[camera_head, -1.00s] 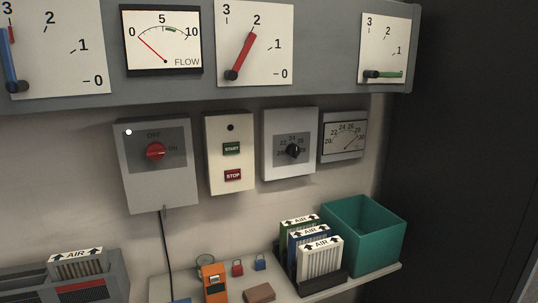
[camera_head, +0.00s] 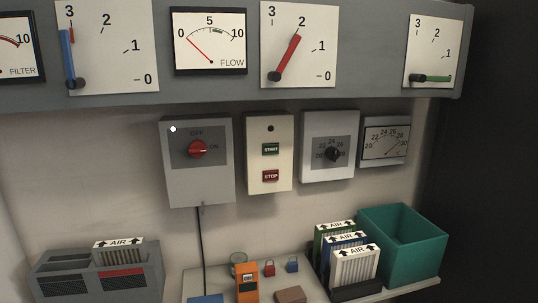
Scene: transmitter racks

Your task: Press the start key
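The green START key (camera_head: 271,149) is on a cream control box (camera_head: 270,127) fixed to the wall, near the middle of the head view. The red STOP key (camera_head: 271,176) is below it on the same box. A dark round lamp (camera_head: 270,128) sits above the START key and looks unlit. Neither of my grippers shows in the view, and nothing covers the keys.
Left of the key box is a grey box with a red rotary switch (camera_head: 197,149); right is a dial box (camera_head: 333,154). Gauges (camera_head: 209,42) line the panel above. Below, a shelf holds filters (camera_head: 354,268), a teal bin (camera_head: 419,252), an orange meter (camera_head: 246,282) and small padlocks.

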